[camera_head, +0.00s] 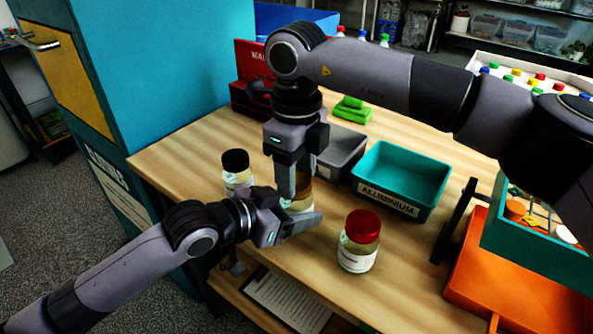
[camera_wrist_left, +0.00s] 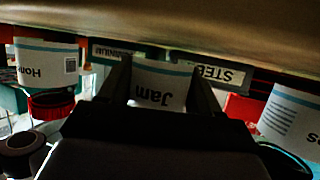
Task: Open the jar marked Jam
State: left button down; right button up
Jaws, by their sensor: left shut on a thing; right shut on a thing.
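The jar marked Jam (camera_wrist_left: 160,88) shows its white label between my left fingers in the left wrist view, upside down. In the head view the jar (camera_head: 300,205) stands mostly hidden behind both grippers. My left gripper (camera_head: 302,218) is shut on the jar's body from the side. My right gripper (camera_head: 292,185) points straight down above it and is shut on the jar's top. The lid is hidden by the fingers, so I cannot tell whether it is loose.
A red-lidded jar (camera_head: 360,242), its label starting "Hon" in the wrist view (camera_wrist_left: 45,65), stands to the right. A black-lidded jar (camera_head: 237,170) stands close behind on the left. A teal bin marked Aluminium (camera_head: 425,165) and a grey bin (camera_head: 345,150) stand behind.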

jog(key=n, duration=0.7)
jog(key=shift+n, duration=0.4)
jog(key=n, duration=1.9)
jog(key=shift+r, duration=0.1)
jog(key=shift+r, duration=0.2)
jog(key=shift+r, duration=0.9)
jog(key=shift+r, duration=0.1)
